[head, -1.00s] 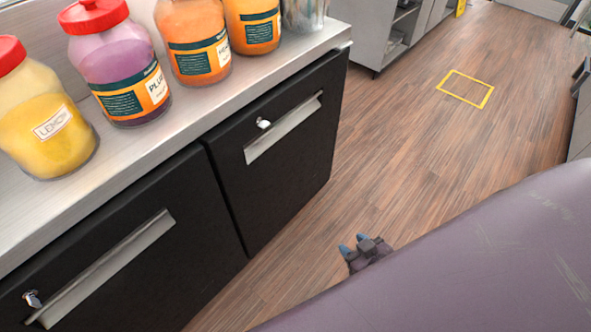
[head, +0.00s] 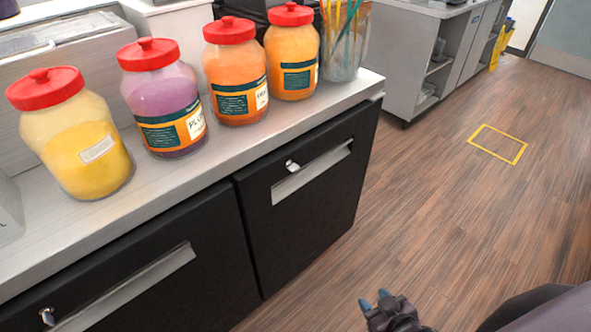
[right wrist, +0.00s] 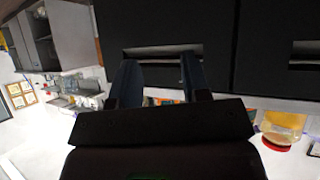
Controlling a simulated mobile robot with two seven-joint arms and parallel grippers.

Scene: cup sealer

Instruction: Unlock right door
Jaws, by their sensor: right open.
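The right door (head: 312,190) is a black cabinet door under the counter, closed. It has a long metal handle (head: 313,176) and a small silver lock with a key (head: 291,166) at the handle's upper left. My right gripper (head: 373,300) is at the bottom of the head view, to the right of and below the door, apart from it. In the right wrist view its two fingers (right wrist: 158,82) are spread and empty, with a dark door and its handle slot (right wrist: 163,52) beyond them. My left gripper is not in view.
The left door (head: 150,262) has its own handle and lock (head: 47,316). Several red-lidded jars, including a yellow one (head: 85,150), and a clear container (head: 343,45) stand on the counter (head: 30,240).

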